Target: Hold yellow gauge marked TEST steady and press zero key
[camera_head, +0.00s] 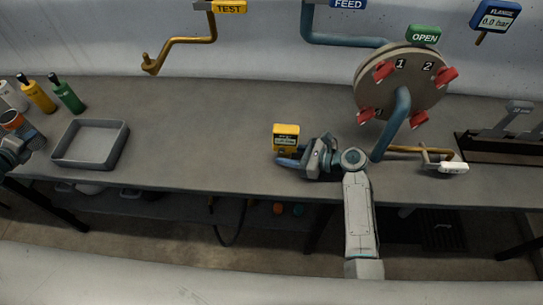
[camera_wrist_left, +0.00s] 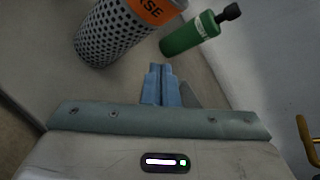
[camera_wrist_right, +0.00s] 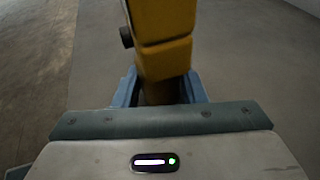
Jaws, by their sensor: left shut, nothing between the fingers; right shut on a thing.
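The yellow gauge (camera_head: 286,130) stands upright above the bench near its front edge, with a small display facing the head camera. Its lettering is too small to read. My right gripper (camera_head: 290,162) is shut on the gauge's lower part, reaching it from the right. In the right wrist view the yellow body (camera_wrist_right: 163,35) rises above the fingers (camera_wrist_right: 158,92), with a dark stem between them. A black round knob (camera_wrist_right: 126,37) sticks out of its side; I cannot tell if it is the zero key. My left gripper (camera_wrist_left: 161,85) is shut and empty, far left by the bottles.
A perforated can with an orange label (camera_wrist_left: 115,35) and a green bottle (camera_wrist_left: 195,35) are close to my left gripper. A grey tray (camera_head: 91,144) lies left. A flanged disc with red clamps (camera_head: 390,80) stands right. The bench between tray and gauge is clear.

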